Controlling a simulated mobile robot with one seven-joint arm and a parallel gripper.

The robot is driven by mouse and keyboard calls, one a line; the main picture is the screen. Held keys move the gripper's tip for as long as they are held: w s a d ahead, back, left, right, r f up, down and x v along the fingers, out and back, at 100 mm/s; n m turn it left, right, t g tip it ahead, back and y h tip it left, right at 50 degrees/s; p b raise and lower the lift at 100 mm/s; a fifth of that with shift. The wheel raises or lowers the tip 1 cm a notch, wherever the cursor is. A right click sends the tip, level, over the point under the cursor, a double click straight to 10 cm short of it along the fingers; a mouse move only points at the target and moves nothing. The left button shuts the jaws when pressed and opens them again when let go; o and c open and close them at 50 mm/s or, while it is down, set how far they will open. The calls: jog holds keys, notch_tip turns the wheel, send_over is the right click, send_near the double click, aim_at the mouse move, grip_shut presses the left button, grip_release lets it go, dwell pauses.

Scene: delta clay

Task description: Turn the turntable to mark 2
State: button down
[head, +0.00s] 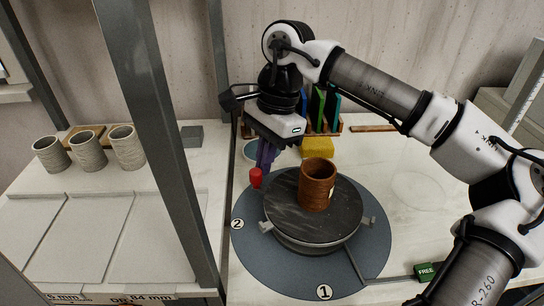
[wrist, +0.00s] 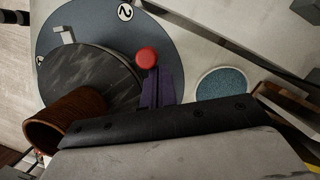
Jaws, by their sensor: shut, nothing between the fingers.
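The turntable has a dark, streaked round top (head: 283,205) above a blue-grey base disc (head: 248,258). Mark 2 (head: 237,224) is at the disc's left and mark 1 (head: 324,292) at its front. A red knob (head: 256,178) stands at the turntable's back left edge; it also shows in the wrist view (wrist: 146,57). My gripper (head: 265,167) is shut and empty, its purple fingers pointing down right beside the knob. I cannot tell whether they touch it. A brown ribbed cylinder (head: 318,185) stands on the top. Metal lugs (head: 266,226) stick out at the rim.
A green block reading FREE (head: 425,271) joins a thin bar at the front right. A yellow sponge (head: 317,148) and a rack lie behind the turntable. A blue round pad (wrist: 222,84) lies near my fingers. A grey post (head: 165,130) and several grey cups stand left.

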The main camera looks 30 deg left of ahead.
aim_at(254, 171)
jog(key=shift+s+a+b, duration=0.15)
jog(key=shift+s+b, duration=0.1)
jog(key=shift+s, duration=0.5)
jog(key=shift+s+a+b, duration=0.1)
jog(key=shift+s+b, duration=0.15)
jog(key=shift+s, duration=0.5)
jog(key=shift+s+d+b, duration=0.15)
jog(key=shift+s+b, duration=0.3)
jog(key=shift+s, duration=0.95)
